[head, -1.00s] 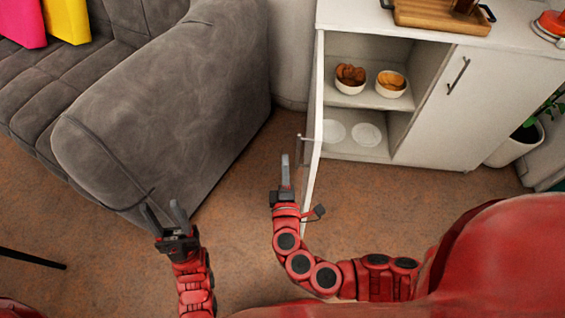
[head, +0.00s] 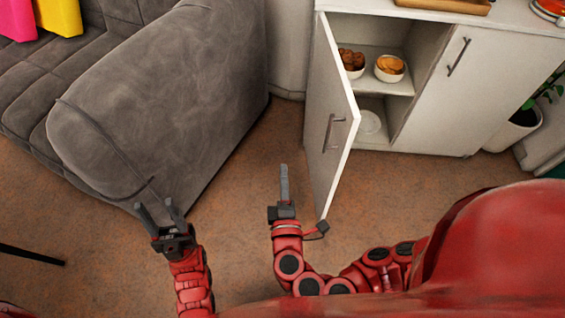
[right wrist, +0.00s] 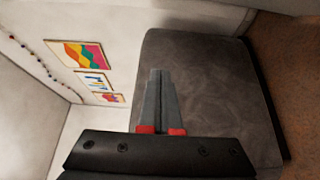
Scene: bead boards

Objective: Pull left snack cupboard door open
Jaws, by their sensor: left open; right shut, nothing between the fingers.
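The left snack cupboard door (head: 331,130) is white with a metal bar handle (head: 332,132). It stands partly open, swung out from the cupboard (head: 450,95) toward me, its outer face turned left. My right gripper (head: 284,168) is shut and empty, left of the door's lower part and apart from the handle. Its shut fingers show in the right wrist view (right wrist: 160,75), with nothing between them. My left gripper (head: 158,208) is open and empty over the floor, left of the right one.
A grey sofa (head: 160,110) stands at the left, close to both grippers. Inside the cupboard are bowls (head: 390,68) on a shelf and a plate (head: 370,122) below. The right door (head: 460,90) is closed. Brown floor (head: 240,190) lies free between sofa and door.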

